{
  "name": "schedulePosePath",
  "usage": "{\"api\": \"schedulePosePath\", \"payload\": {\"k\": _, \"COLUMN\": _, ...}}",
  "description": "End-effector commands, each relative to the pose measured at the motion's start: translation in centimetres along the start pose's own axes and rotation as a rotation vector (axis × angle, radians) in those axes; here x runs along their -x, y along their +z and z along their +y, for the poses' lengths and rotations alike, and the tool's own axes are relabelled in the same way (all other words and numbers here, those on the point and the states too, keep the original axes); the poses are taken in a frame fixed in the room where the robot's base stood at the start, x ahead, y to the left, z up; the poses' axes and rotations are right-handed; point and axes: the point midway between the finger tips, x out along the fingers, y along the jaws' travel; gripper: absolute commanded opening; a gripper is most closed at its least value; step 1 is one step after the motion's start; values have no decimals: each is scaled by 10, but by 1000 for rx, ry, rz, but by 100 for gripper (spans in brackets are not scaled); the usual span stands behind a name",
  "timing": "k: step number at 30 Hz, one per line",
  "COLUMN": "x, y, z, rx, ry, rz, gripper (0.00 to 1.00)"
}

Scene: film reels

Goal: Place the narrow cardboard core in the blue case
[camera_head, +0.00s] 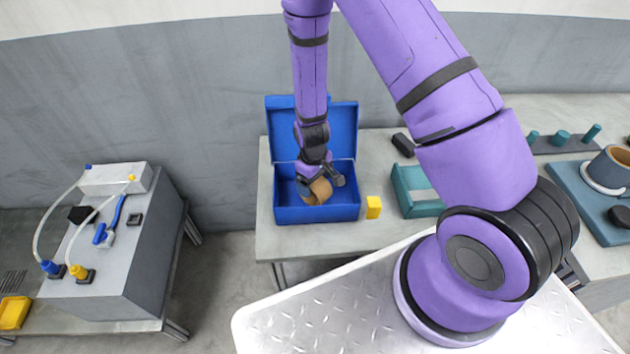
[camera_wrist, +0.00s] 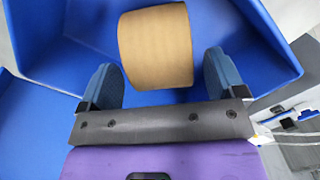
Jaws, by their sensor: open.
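The narrow cardboard core (camera_head: 320,190) is a short tan cylinder inside the open blue case (camera_head: 318,214) on the table. In the wrist view the core (camera_wrist: 155,47) lies on its side against the blue interior of the case (camera_wrist: 250,55). My gripper (camera_head: 320,185) reaches down into the case. In the wrist view its two fingers (camera_wrist: 162,82) are open, one on each side of the core's near end, with gaps between fingers and core. The core's underside is hidden, so I cannot tell how it rests on the case floor.
A yellow block (camera_head: 373,207) and a teal tray (camera_head: 414,206) stand right of the case. A black block (camera_head: 403,145) lies behind the tray. A larger core (camera_head: 608,168) stands on a blue-grey board at far right. A grey machine (camera_head: 115,235) stands at left, across a gap.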

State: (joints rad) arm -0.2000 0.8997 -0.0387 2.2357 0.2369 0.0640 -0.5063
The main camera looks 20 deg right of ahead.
Motion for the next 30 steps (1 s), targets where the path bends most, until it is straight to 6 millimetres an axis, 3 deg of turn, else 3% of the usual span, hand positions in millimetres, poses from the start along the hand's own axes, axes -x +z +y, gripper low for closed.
{"api": "schedulePosePath", "payload": {"k": 21, "x": 109, "y": 0, "z": 0, "rx": 2, "ry": 1, "rz": 2, "gripper": 89}}
{"api": "schedulePosePath", "payload": {"k": 30, "x": 127, "y": 0, "z": 0, "rx": -1, "ry": 0, "rz": 1, "gripper": 89}}
